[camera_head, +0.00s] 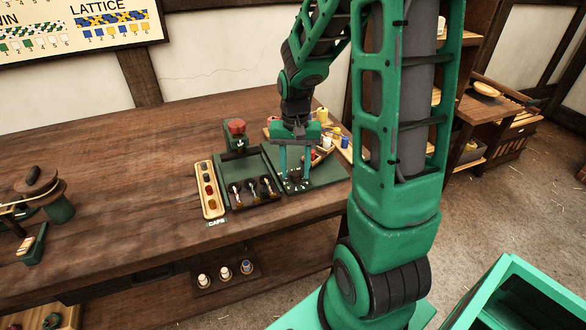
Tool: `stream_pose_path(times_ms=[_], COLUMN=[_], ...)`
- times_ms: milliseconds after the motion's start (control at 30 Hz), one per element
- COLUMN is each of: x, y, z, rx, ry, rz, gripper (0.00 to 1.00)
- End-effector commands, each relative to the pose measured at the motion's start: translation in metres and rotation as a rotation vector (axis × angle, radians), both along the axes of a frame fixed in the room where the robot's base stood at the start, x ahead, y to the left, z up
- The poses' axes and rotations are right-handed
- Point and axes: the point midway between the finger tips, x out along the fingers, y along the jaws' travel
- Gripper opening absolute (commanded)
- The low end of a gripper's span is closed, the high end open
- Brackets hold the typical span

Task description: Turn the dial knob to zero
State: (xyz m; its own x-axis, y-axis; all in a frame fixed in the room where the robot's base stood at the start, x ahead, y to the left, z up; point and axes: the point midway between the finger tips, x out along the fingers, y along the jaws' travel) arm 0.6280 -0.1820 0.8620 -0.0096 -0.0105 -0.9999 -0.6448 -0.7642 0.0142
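A small dark round piece with white marks (297,185), which looks like the dial, lies on the green mat near the front edge of the bench. My gripper (295,172) points down just above it, with its two green fingers spread apart. The fingers look open, with nothing clearly held between them. I cannot tell whether the fingertips touch the dial. The knob itself and the dial's setting are too small and partly hidden to read.
A green box with a red top (236,127) stands to the left. In front of it are a dark tray of small tools (254,202) and a wooden caps rack (210,200). Spools (322,114) stand behind my gripper. The bench's left middle (110,190) is clear.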

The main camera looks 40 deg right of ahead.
Motion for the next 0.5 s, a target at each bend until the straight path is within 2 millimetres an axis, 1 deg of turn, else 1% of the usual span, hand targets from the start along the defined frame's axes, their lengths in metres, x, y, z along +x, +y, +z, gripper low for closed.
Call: stream_pose_path(times_ms=[33,133,500], x=[0.0,0.0001,0.0005], y=[0.0,0.0002,0.0004], z=[0.0001,0.0002,0.0005], rx=[0.0,0.0,0.001], ry=[0.0,0.0,0.0], rz=[0.0,0.0,-0.049], gripper=[0.27,0.03,0.02])
